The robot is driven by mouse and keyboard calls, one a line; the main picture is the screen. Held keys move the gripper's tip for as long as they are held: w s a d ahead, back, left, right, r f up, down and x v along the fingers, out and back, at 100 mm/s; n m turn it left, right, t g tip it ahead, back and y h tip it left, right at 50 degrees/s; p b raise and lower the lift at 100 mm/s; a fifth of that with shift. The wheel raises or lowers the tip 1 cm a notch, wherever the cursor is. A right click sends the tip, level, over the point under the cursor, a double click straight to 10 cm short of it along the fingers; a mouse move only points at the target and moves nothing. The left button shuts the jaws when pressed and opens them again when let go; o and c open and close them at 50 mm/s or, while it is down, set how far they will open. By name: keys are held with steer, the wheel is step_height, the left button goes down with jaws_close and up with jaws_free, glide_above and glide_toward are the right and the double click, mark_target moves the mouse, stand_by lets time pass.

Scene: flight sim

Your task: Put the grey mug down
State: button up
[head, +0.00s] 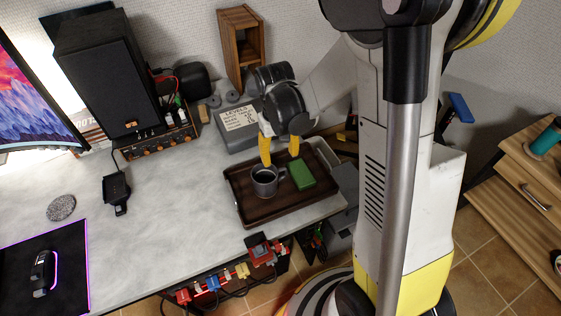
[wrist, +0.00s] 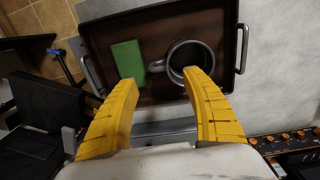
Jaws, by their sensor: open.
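The grey mug (head: 265,182) stands upright on the brown wooden tray (head: 249,216) at the right end of the desk. It also shows in the wrist view (wrist: 207,53), seen from above, with its handle toward the green block (wrist: 128,60). The green block (head: 302,174) lies on the tray to the right of the mug in the head view. My gripper (head: 280,161) is open with yellow fingers, over the rear part of the tray. In the wrist view my gripper (wrist: 162,84) has its right fingertip close to the mug's rim; I cannot tell whether they touch.
A grey labelled box (head: 238,125) and a wooden stand (head: 242,45) are behind the tray. A black speaker (head: 108,75) stands at the left rear. Power plugs (head: 213,283) hang along the front edge.

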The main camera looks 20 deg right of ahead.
steer(key=s+a+r+t, duration=0.2)
steer(key=s+r, duration=0.4)
steer(key=r, duration=0.3)
steer(key=s+a+r+t, duration=0.2)
steer(key=s+r+t, duration=0.3)
steer(key=r, duration=0.5)
steer(key=shift+s+a+p, duration=0.3)
steer(key=shift+s+p, duration=0.15)
steer(key=shift+s, duration=0.15)
